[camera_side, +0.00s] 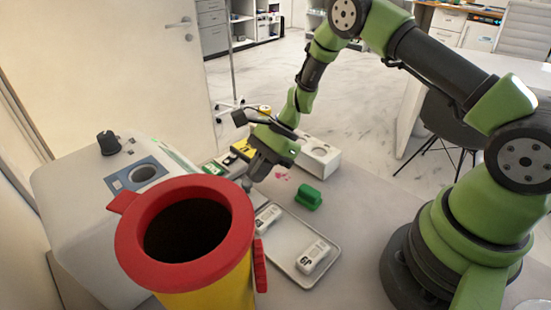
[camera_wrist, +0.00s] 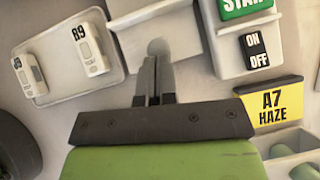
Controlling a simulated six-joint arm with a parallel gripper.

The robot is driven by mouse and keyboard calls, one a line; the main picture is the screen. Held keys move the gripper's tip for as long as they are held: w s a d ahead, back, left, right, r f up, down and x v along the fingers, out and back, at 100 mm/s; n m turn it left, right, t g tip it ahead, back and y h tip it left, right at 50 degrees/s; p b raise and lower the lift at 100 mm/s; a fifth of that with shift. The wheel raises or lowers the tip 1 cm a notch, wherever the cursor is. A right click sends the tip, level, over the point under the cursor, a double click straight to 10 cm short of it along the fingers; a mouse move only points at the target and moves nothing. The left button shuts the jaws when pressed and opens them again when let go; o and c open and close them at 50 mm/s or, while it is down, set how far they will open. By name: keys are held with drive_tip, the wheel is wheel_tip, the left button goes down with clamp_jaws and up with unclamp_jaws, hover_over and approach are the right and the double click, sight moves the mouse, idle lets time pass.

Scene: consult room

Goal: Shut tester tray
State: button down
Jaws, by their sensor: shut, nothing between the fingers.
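My gripper (camera_wrist: 155,68) is shut and empty, with its fingertips right by a round grey knob (camera_wrist: 158,47) in the wrist view. I cannot tell whether they touch. The knob is at the front of a pale tester tray (camera_wrist: 190,48), which stands out from the tester's body (camera_wrist: 228,60). The body carries a green START button and an ON/OFF switch (camera_wrist: 257,50). In the side view my gripper (camera_side: 258,178) points down beside the knob (camera_side: 247,184); the bin hides most of the tester tray there.
A yellow bin with a red rim (camera_side: 243,215) stands close in front. A shallow metal tray (camera_side: 285,262) holds two white meters (camera_wrist: 92,50). A green block (camera_side: 308,198) and a white holder (camera_side: 320,158) are nearby. A yellow A7 HAZE label (camera_wrist: 271,104) sits beside the tester.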

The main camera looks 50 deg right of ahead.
drive_tip(key=a, duration=0.4)
drive_tip(key=shift+a, duration=0.2)
drive_tip(key=shift+r, duration=0.1)
drive_tip(key=s+d+r+n+h, duration=0.1)
drive_tip(key=d+r+n, duration=0.15)
drive_tip(key=r, duration=0.45)
drive_tip(key=s+d+r+n, duration=0.1)
drive_tip(key=s+d+r, duration=0.1)
drive_tip(key=d+r, duration=0.35)
drive_tip(key=s+a+r+n+t+h, duration=0.1)
drive_tip(key=s+r+n+t+h, duration=0.4)
drive_tip(key=s+r+n, duration=0.7)
drive_tip(key=s+r+t, duration=0.1)
drive_tip(key=s+r, duration=0.2)
drive_tip(key=s, duration=0.4)
drive_tip(key=shift+r, duration=0.3)
